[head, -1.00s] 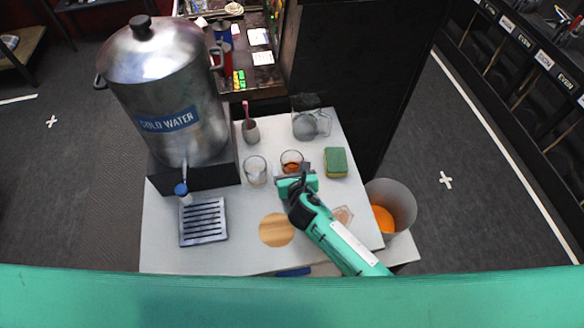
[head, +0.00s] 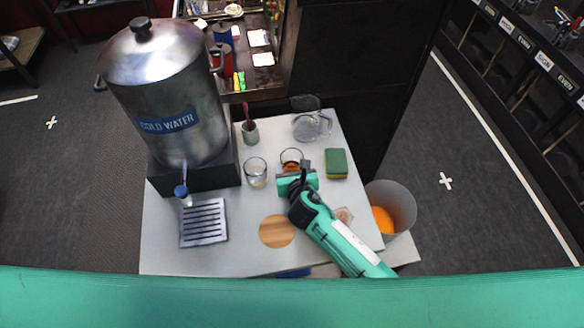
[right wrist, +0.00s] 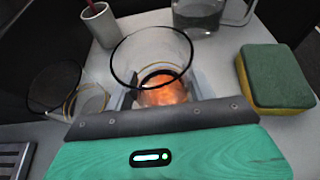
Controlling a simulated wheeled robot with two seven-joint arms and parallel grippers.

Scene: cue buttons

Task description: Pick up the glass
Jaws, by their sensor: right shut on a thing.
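A glass with orange-brown content (head: 291,156) stands near the back middle of the white table. It also shows in the right wrist view (right wrist: 152,62), upright between my fingers. My right gripper (head: 293,168) is shut on this glass; in the right wrist view its fingers (right wrist: 160,98) sit on both sides of the glass's lower part. A second clear glass (head: 255,172) stands to the left and shows in the right wrist view (right wrist: 70,95). I cannot tell whether the held glass touches the table. My left gripper is not in view.
A green and yellow sponge (head: 336,163) lies close on the right. A clear jug (head: 310,124) and a grey cup with a brush (head: 250,132) stand behind. A steel water dispenser (head: 165,95), drip tray (head: 204,222) and wooden disc (head: 277,231) are left. A bin (head: 392,207) stands right.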

